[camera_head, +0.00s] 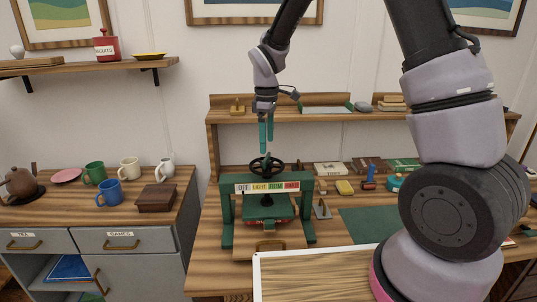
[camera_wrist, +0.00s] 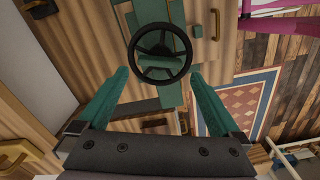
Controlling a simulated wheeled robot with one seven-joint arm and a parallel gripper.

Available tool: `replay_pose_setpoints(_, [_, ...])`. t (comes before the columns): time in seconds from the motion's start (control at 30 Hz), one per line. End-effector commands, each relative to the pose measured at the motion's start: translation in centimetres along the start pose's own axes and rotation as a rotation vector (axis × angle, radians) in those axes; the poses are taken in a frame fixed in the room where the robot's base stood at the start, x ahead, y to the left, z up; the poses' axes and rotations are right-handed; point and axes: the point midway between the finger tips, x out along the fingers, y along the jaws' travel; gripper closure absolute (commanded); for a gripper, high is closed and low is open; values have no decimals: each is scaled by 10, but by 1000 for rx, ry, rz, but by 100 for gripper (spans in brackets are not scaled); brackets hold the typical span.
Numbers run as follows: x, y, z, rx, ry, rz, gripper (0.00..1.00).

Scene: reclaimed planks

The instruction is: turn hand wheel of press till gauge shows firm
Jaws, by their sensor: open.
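The press (camera_head: 227,208) is a green frame on the wooden bench, with a black hand wheel (camera_head: 266,165) on top. Its front gauge strip (camera_head: 267,187) has coloured fields, among them light, firm and hard; I cannot make out a pointer. My gripper (camera_head: 266,148) points down just above the wheel, open and empty. In the wrist view, the teal fingertips of my gripper (camera_wrist: 158,73) are apart, with the round wheel (camera_wrist: 137,55) seen between and beyond them. Contact with the wheel does not show.
A white-edged wooden board (camera_head: 320,275) is at the front, beside my arm. Mugs (camera_head: 109,192) and a brown box (camera_head: 156,198) stand on the left cabinet.

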Motion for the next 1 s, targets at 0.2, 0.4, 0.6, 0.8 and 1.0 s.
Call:
replay_pose_setpoints(0.2, [37,0,1,1,-3,-2,0])
replay_pose_setpoints(0.4, [52,0,0,2,0,0,0])
replay_pose_setpoints(0.6, [54,0,0,2,0,1,0])
replay_pose_setpoints(0.8, [53,0,0,2,0,0,42])
replay_pose_setpoints(1.0, [53,1,0,6,0,1,66])
